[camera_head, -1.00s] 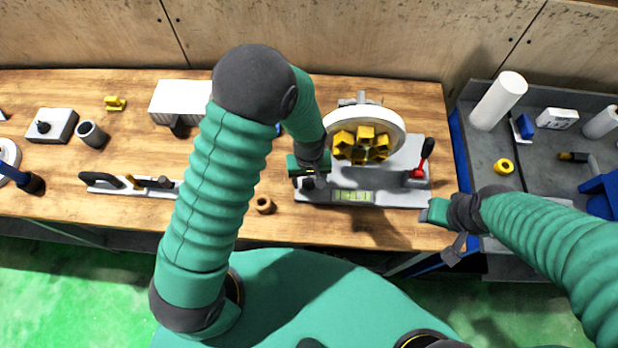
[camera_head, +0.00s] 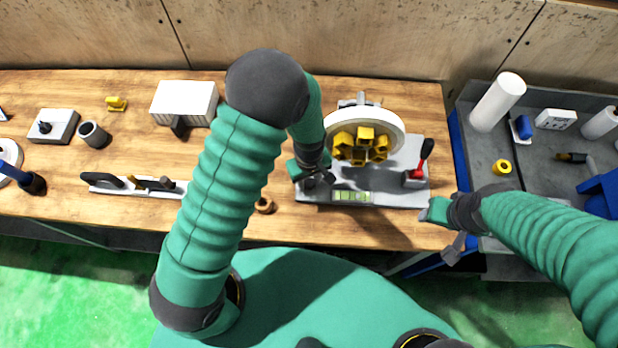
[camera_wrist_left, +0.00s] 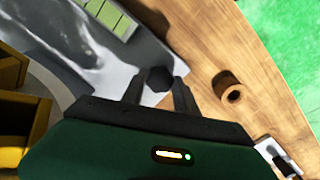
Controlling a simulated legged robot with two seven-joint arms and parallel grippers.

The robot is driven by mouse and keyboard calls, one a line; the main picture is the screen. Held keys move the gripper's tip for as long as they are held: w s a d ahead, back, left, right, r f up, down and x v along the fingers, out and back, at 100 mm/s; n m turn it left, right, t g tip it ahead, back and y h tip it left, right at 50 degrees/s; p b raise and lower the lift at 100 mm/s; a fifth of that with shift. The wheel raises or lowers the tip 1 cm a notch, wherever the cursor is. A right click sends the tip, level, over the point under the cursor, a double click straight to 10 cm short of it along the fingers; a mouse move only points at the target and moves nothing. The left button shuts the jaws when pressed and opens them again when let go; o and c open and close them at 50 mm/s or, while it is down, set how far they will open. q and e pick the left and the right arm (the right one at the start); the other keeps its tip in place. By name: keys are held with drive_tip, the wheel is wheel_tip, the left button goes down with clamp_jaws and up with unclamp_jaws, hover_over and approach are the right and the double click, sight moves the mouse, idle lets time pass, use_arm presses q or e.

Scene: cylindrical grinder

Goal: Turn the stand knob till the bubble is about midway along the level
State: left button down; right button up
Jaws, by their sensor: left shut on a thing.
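The grey stand (camera_head: 405,190) sits on the wooden bench and carries a pale wheel with yellow blocks. A green level (camera_head: 352,197) is set in its front; it also shows in the left wrist view (camera_wrist_left: 110,16). Its bubble is too small to place for sure. My left gripper (camera_head: 309,180) is at the stand's left end. In the left wrist view the dark stand knob (camera_wrist_left: 158,79) sits between its two fingers, which are shut on it. My right gripper (camera_head: 432,212) is off the stand's right front corner; its fingers are too small to read.
A red-stemmed lever (camera_head: 421,160) rises at the stand's right. A brown ring (camera_head: 264,205) lies left of the stand, near the bench front. A grey cart (camera_head: 540,180) with rolls and tools adjoins at the right. A white box (camera_head: 185,103) is at the back.

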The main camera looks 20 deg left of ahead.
sight(309, 182)
use_arm(q)
drive_tip(key=shift+w+n, duration=0.1)
drive_tip(key=shift+n, duration=0.7)
drive_tip(key=c, duration=0.9)
unclamp_jaws()
drive_tip(key=shift+c, duration=0.2)
wheel_tip(309, 182, up, 17)
drive_tip(key=shift+f, duration=0.1)
